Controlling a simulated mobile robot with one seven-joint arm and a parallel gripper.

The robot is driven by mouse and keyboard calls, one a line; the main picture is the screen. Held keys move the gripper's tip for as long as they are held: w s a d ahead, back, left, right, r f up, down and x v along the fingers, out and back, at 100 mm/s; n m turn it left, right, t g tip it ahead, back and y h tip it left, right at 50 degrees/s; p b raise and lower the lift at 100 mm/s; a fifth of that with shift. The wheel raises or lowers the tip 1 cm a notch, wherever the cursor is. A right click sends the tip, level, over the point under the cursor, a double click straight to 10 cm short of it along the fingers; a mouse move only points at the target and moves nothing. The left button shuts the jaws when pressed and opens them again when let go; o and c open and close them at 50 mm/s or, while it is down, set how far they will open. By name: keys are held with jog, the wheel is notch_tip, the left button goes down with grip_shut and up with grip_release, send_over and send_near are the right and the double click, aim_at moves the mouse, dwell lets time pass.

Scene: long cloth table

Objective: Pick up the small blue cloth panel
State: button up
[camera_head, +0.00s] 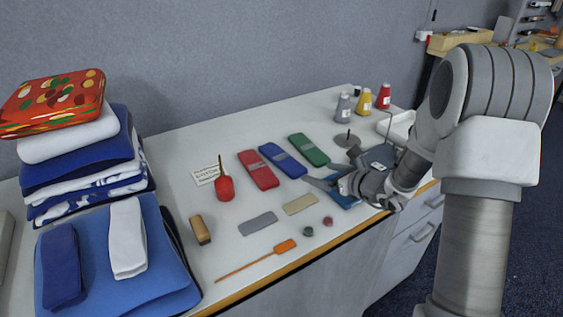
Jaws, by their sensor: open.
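The small blue cloth panel (345,202) lies flat at the right end of a row with a beige panel (300,204) and a grey panel (258,223). My gripper (326,184) is open, low over the table at this blue panel. It and my wrist hide part of the panel. I cannot tell whether the fingers touch it.
Red (258,170), blue (282,160) and green (308,150) banded cloths lie behind. A red bottle (224,186), a wooden block (200,230) and an orange-handled tool (284,246) are left. Folded cloths (80,170) are stacked far left. Thread cones (363,103) stand at back.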

jog(key=b, duration=0.1)
send_near(287, 161)
jog(key=shift+w+a+f, duration=0.3)
jog(key=shift+w+f, duration=0.3)
jog(key=shift+f, duration=0.2)
jog(key=shift+r+b+x, duration=0.2)
jog(key=shift+b+x, duration=0.05)
jog(key=shift+x, duration=1.2)
jog(key=shift+r+b+x, duration=0.2)
jog(key=shift+x, duration=1.25)
jog(key=shift+a, duration=0.2)
jog(key=c, duration=1.2)
jog(key=shift+c, duration=0.2)
jog(key=shift+r, duration=0.1)
